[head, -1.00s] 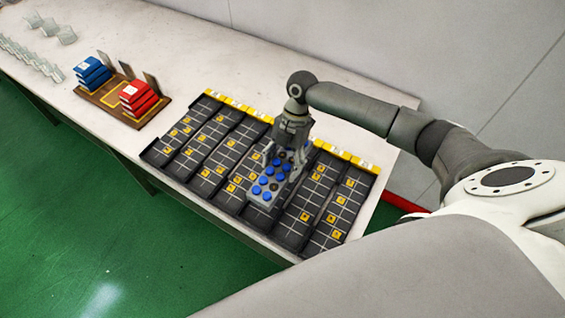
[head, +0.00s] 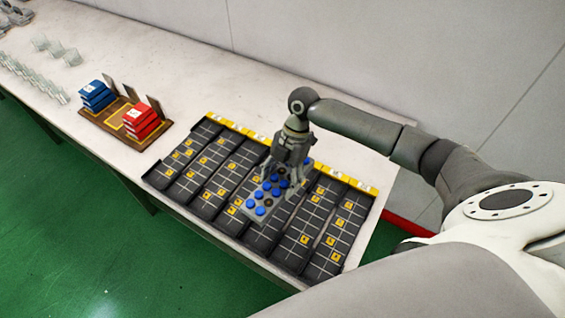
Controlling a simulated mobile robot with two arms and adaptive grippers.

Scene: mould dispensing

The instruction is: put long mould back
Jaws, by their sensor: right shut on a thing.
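The long mould (head: 267,203) is a grey block with blue round tops and a few dark ones along its length. My right gripper (head: 285,178) comes down on it from above and is shut on it, hiding part of its middle. The mould is over the dark tray rack (head: 228,178), around its middle-right lanes. I cannot tell whether it touches the lane below. My left gripper is not in view.
The rack has several sloping black lanes with yellow number tags and a yellow labelled strip (head: 327,170) at the back. To the left, a wooden holder (head: 97,115) carries blue boxes (head: 97,97) and red boxes (head: 141,121). Clear glassware (head: 40,42) stands further left. A wall is behind the table.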

